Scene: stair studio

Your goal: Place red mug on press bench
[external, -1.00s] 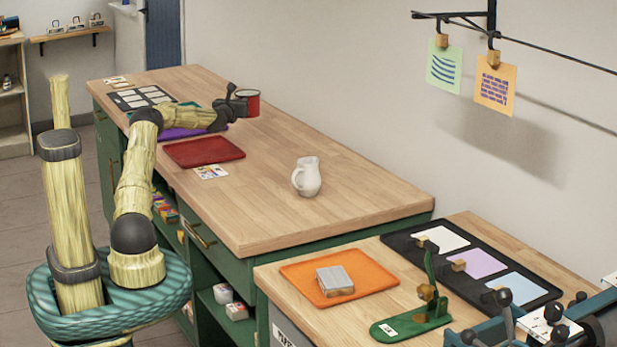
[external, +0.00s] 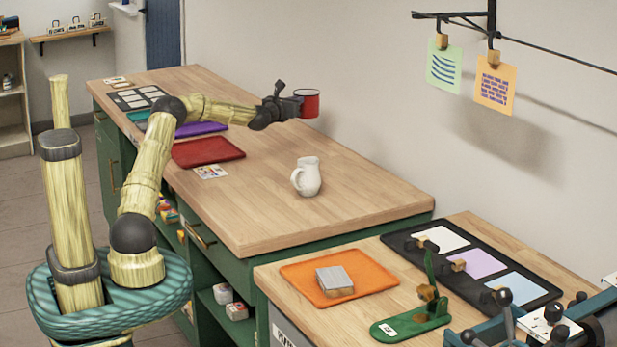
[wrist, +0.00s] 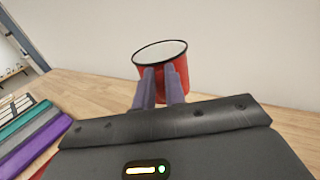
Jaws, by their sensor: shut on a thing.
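The red mug (external: 309,103) has a dark rim and a pale inside. My gripper (external: 295,102) is shut on it and holds it upright above the long wooden bench, towards the wall side. In the wrist view the red mug (wrist: 172,72) stands at the tips of the two fingers of my gripper (wrist: 161,82). The press bench is likely the nearer wooden bench (external: 365,325) at lower right, which has the edge of a press at its right side. The mug is well apart from that bench.
A white pitcher (external: 307,177) stands on the long bench (external: 260,215). The nearer bench holds an orange tray (external: 370,278) with a grey block, a green stand (external: 410,322) and a black tray (external: 400,243) with coloured cards. A red tray (external: 208,152) lies near the arm.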

